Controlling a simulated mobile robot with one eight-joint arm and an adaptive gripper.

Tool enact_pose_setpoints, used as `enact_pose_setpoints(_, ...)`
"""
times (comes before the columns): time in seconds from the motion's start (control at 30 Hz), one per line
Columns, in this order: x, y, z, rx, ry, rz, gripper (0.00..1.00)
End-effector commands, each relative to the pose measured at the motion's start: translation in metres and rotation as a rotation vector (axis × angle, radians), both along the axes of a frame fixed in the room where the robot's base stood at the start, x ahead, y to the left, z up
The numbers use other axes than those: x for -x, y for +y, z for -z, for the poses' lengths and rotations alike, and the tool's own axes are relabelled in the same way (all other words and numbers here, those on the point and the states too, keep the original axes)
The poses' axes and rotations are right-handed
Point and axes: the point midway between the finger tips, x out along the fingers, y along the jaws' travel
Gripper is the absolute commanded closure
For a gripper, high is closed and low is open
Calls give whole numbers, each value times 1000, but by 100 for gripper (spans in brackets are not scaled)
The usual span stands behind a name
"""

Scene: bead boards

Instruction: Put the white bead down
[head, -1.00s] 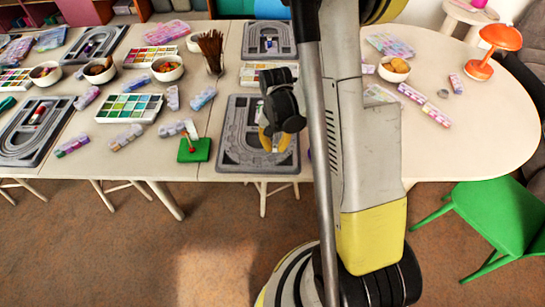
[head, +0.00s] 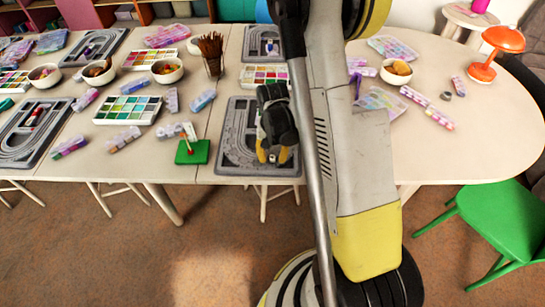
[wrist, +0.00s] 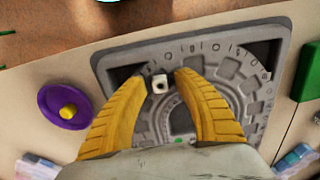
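The white bead (wrist: 159,84) shows in the wrist view as a small pale cube with a dark hole. It is between my gripper's two yellow fingertips (wrist: 162,78), closer to the left one, with a gap on the right. My gripper is open around it. The bead appears to be on the grey bead board (wrist: 128,58), near one edge. In the head view my gripper (head: 272,157) is low over the front part of the grey board (head: 232,165); the bead cannot be made out clearly there.
A green stand (head: 192,152) is left of the board. A purple disc with a yellow knob (wrist: 67,108) lies beside the board in the wrist view. A paint-like bead tray (head: 128,110), bowls (head: 167,71) and a brush cup (head: 212,55) fill the table to the left.

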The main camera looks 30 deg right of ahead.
Motion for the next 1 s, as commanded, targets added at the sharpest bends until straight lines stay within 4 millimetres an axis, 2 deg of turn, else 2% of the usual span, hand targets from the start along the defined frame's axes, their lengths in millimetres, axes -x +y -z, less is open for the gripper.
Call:
enact_pose_setpoints(0.27, 0, 0, -1, 0, 0, 0, 63)
enact_pose_setpoints(0.4, 0, 0, -9, 0, 0, 0, 63)
enact_pose_setpoints(0.8, 0, 0, -98, 0, 0, 0, 63)
enact_pose_setpoints(1.0, 0, 0, -122, 0, 0, 0, 63)
